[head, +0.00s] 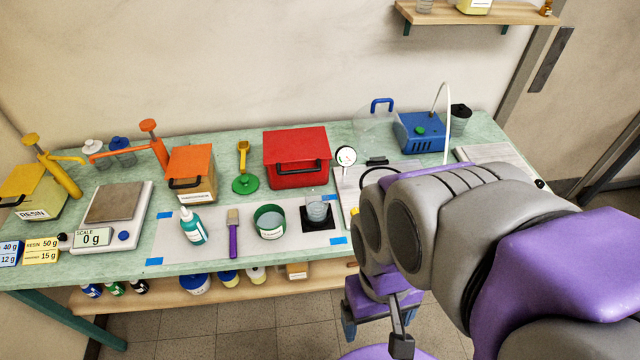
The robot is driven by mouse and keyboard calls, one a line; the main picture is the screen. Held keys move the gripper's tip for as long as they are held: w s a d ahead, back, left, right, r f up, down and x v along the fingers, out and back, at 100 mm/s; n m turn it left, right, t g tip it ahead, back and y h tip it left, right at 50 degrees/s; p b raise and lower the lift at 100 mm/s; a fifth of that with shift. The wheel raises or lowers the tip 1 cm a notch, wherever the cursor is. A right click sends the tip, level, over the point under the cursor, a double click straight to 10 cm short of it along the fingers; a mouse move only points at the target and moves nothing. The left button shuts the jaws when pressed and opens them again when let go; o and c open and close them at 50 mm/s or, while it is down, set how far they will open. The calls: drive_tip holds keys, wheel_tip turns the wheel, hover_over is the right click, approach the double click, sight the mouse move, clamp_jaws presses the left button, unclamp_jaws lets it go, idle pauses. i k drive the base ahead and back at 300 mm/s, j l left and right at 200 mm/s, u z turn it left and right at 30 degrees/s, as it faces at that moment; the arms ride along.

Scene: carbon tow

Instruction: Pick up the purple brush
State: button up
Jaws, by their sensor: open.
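The purple brush (233,238) lies on a pale sheet on the green bench. Its purple handle points toward the bench's front edge and its tan bristles point to the back. It lies between a teal bottle and a green cup. My gripper (372,318) hangs low in front of the bench, to the right of the brush and well apart from it. It is open, with nothing seen in it. My own arm hides part of the bench's right side.
A teal bottle (192,226) stands just left of the brush, and a green cup (269,222) stands to its right. A clear beaker (316,208) sits on a black pad. A red box (297,158) and a scale (112,212) stand farther off. A shelf (330,278) runs below.

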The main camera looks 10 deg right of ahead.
sight(233, 219)
drive_tip(key=i+l+u, duration=0.2)
drive_tip(key=u, duration=0.15)
drive_tip(key=i+l+u, duration=0.2)
drive_tip(key=u, duration=0.15)
drive_tip(key=i+l+u, duration=0.1)
drive_tip(key=l+u, duration=0.3)
